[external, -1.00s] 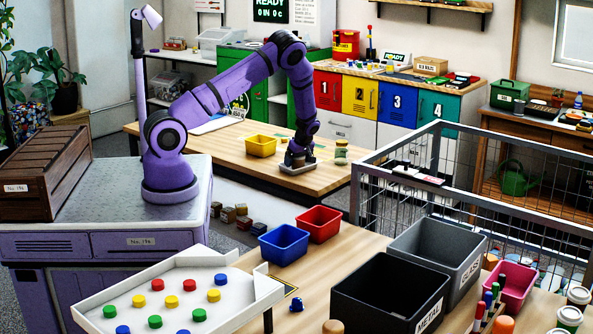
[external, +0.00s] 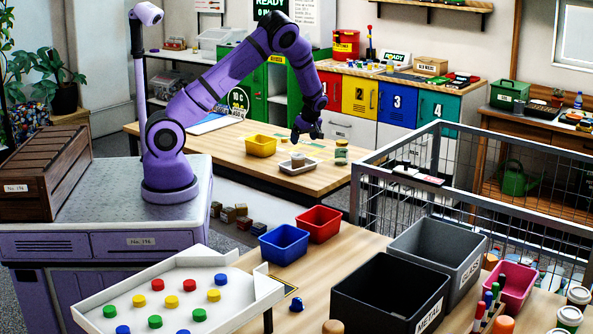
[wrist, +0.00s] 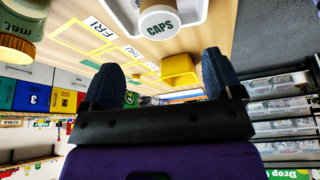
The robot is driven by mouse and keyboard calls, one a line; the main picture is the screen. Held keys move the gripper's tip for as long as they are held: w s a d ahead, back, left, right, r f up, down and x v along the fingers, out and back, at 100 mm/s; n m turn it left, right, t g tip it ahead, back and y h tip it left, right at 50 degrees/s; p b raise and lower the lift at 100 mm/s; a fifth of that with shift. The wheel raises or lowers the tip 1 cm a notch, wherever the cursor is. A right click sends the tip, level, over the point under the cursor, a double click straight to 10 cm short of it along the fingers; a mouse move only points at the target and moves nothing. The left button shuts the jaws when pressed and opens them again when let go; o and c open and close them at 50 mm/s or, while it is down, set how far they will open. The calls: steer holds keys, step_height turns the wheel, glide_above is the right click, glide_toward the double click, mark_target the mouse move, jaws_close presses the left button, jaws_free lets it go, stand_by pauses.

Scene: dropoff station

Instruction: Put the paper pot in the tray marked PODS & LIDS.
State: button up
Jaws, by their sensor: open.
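A small pot (external: 298,159) stands upright in a shallow pale tray (external: 286,169) on the wooden table behind. My gripper (external: 307,136) is above and slightly beyond the tray, apart from the pot. In the wrist view its two dark fingers (wrist: 160,62) are spread with nothing between them.
A yellow bin (external: 261,146) stands left of the tray, and a jar (external: 341,152) stands right of it. In the wrist view the table carries yellow outlines and day labels. A wire cage (external: 430,190) stands right of the table. Bare tabletop (external: 240,170) lies left of the tray.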

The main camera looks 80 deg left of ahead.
steer(key=s+d+r+m+t+h, duration=0.25)
steer(key=d+r+m, duration=0.35)
steer(key=d+r, duration=0.6)
steer(key=s+d+r+m+t+h, duration=0.1)
steer(key=s+d+r+m+t, duration=0.3)
steer(key=d+r, duration=0.8)
steer(key=s+d+r+m, duration=0.4)
steer(key=s+d+m, duration=0.3)
steer(key=s, duration=0.3)
steer(key=s+d+r+m, duration=0.4)
steer(key=s+d+m, duration=0.3)
steer(key=s, duration=0.4)
steer(key=shift+d+r+t, duration=0.35)
steer(key=shift+d+t, duration=0.1)
steer(key=shift+d, duration=0.3)
